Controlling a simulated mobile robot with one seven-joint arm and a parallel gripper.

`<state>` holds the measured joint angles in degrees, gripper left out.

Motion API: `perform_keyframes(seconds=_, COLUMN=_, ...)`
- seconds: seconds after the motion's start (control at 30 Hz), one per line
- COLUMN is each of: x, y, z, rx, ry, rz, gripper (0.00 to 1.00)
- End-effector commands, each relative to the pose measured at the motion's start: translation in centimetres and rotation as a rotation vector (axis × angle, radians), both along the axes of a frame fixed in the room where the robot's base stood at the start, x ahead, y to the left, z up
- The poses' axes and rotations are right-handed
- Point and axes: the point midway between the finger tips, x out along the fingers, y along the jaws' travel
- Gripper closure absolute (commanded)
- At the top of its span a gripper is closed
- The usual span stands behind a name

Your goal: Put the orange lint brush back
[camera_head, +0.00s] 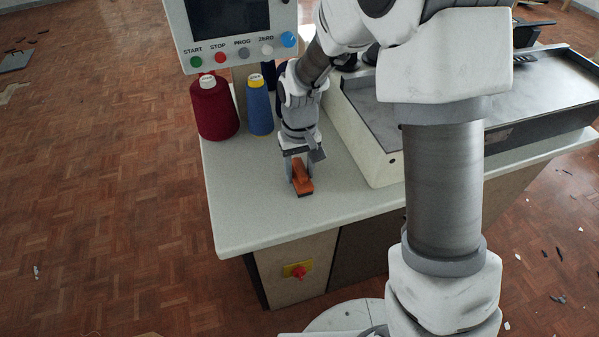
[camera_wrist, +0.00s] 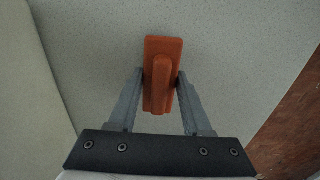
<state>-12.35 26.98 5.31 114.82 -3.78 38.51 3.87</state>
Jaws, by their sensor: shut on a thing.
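The orange lint brush (camera_head: 302,180) is at the front part of the pale worktop (camera_head: 240,215), below my gripper (camera_head: 301,178). In the wrist view the brush (camera_wrist: 162,75) lies between the two fingers of my gripper (camera_wrist: 160,80), which are shut on its sides. The brush has a flat orange back with a raised ridge along it. I cannot tell whether it touches the worktop or is held just above it. Its underside shows only as a dark edge in the head view.
A dark red thread cone (camera_head: 213,108) and a blue one (camera_head: 259,106) stand behind on the left, under a control panel (camera_head: 240,35) with several buttons. A pale machine housing (camera_head: 365,135) is right of the gripper. The worktop's front left is clear. A red knob (camera_head: 299,271) is on the cabinet front.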

Motion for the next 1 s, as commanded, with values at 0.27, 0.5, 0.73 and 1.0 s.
perform_keyframes(seconds=0.27, x=0.1, y=0.0, z=-0.2, rx=0.001, ry=-0.002, rz=0.0, gripper=1.0)
perform_keyframes(seconds=0.5, x=0.0, y=0.0, z=-0.3, rx=0.001, ry=-0.002, rz=0.0, gripper=0.22)
perform_keyframes(seconds=0.73, x=0.0, y=0.0, z=-0.3, rx=0.001, ry=-0.002, rz=0.0, gripper=0.21)
perform_keyframes(seconds=1.0, x=0.2, y=0.0, z=2.1, rx=0.002, ry=-0.007, rz=0.0, gripper=0.21)
